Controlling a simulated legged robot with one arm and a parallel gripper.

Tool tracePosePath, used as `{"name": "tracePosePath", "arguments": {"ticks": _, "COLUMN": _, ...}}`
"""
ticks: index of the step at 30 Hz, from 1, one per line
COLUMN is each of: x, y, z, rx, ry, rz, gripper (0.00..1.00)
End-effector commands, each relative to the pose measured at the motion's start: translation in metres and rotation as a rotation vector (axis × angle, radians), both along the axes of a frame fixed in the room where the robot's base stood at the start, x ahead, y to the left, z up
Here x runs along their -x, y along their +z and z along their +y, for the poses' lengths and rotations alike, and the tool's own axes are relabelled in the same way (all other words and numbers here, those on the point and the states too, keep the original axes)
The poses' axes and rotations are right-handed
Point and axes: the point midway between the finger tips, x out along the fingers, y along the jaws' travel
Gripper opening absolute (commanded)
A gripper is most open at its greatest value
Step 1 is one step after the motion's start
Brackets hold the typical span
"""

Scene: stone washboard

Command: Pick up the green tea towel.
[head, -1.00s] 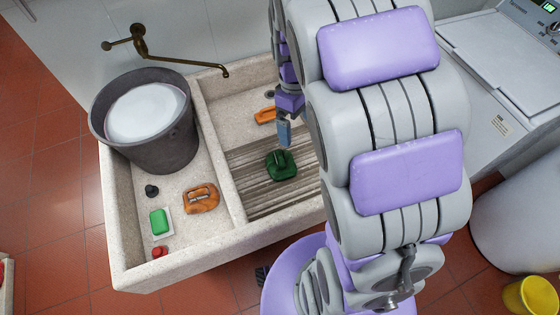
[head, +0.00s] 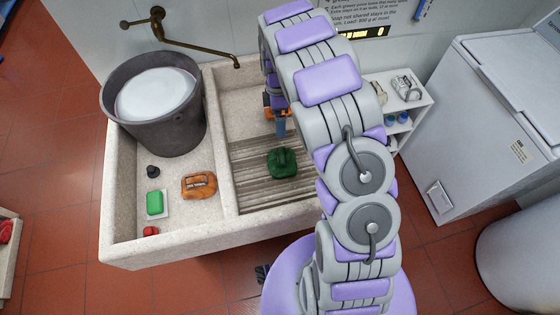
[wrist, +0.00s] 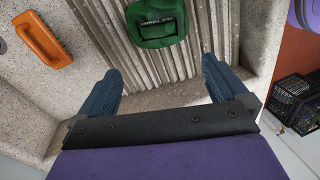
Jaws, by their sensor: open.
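The green tea towel (head: 282,162) is a dark green bundle with a raised loop on top. It lies on the ribbed stone washboard (head: 258,190) in the right compartment of the sink. In the wrist view the towel (wrist: 157,22) carries a small lettered label and sits at the top, beyond my fingertips. My gripper (wrist: 160,66) is open and empty, with its two blue fingers spread apart above the ribs. In the head view my gripper (head: 281,128) shows beyond the towel, and much of it is hidden by the arm.
An orange looped item (head: 270,113) lies at the back of the washboard side; the wrist view shows it left (wrist: 42,40). The left compartment holds a grey bucket (head: 190,125), another orange item (head: 198,186) and green soap (head: 154,203). A black crate (wrist: 298,105) stands on the floor.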

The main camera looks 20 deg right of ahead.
Motion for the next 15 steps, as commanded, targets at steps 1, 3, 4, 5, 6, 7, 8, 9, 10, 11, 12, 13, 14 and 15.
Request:
{"name": "tracePosePath", "arguments": {"ticks": 1, "x": 0.003, "y": -0.013, "z": -0.003, "rx": -0.003, "ry": -0.004, "rz": 0.005, "gripper": 1.0}}
{"name": "tracePosePath", "arguments": {"ticks": 3, "x": 0.005, "y": -0.027, "z": -0.004, "rx": -0.004, "ry": -0.004, "rz": 0.001, "gripper": 1.0}}
{"name": "tracePosePath", "arguments": {"ticks": 4, "x": 0.006, "y": -0.032, "z": -0.004, "rx": -0.005, "ry": -0.003, "rz": 0.001, "gripper": 1.0}}
{"name": "tracePosePath", "arguments": {"ticks": 5, "x": 0.007, "y": -0.038, "z": -0.005, "rx": -0.006, "ry": -0.003, "rz": 0.002, "gripper": 1.0}}
{"name": "tracePosePath", "arguments": {"ticks": 6, "x": 0.009, "y": -0.046, "z": -0.005, "rx": -0.007, "ry": -0.003, "rz": 0.003, "gripper": 1.0}}
{"name": "tracePosePath", "arguments": {"ticks": 7, "x": 0.01, "y": -0.051, "z": -0.005, "rx": -0.007, "ry": -0.004, "rz": 0.002, "gripper": 1.0}}
{"name": "tracePosePath", "arguments": {"ticks": 8, "x": 0.011, "y": -0.057, "z": -0.005, "rx": -0.006, "ry": -0.004, "rz": 0.001, "gripper": 1.0}}
{"name": "tracePosePath", "arguments": {"ticks": 9, "x": 0.012, "y": -0.065, "z": -0.005, "rx": -0.005, "ry": -0.003, "rz": 0.0, "gripper": 1.0}}
{"name": "tracePosePath", "arguments": {"ticks": 10, "x": 0.014, "y": -0.07, "z": -0.004, "rx": -0.004, "ry": -0.004, "rz": -0.001, "gripper": 1.0}}
{"name": "tracePosePath", "arguments": {"ticks": 11, "x": 0.015, "y": -0.075, "z": -0.003, "rx": -0.003, "ry": -0.004, "rz": 0.0, "gripper": 1.0}}
{"name": "tracePosePath", "arguments": {"ticks": 12, "x": 0.017, "y": -0.081, "z": -0.002, "rx": -0.003, "ry": -0.005, "rz": 0.001, "gripper": 1.0}}
{"name": "tracePosePath", "arguments": {"ticks": 13, "x": 0.017, "y": -0.085, "z": -0.001, "rx": -0.002, "ry": -0.005, "rz": 0.002, "gripper": 1.0}}
{"name": "tracePosePath", "arguments": {"ticks": 14, "x": 0.018, "y": -0.088, "z": -0.001, "rx": -0.003, "ry": -0.005, "rz": 0.003, "gripper": 1.0}}
{"name": "tracePosePath", "arguments": {"ticks": 15, "x": 0.019, "y": -0.092, "z": 0.0, "rx": -0.002, "ry": -0.003, "rz": 0.002, "gripper": 1.0}}
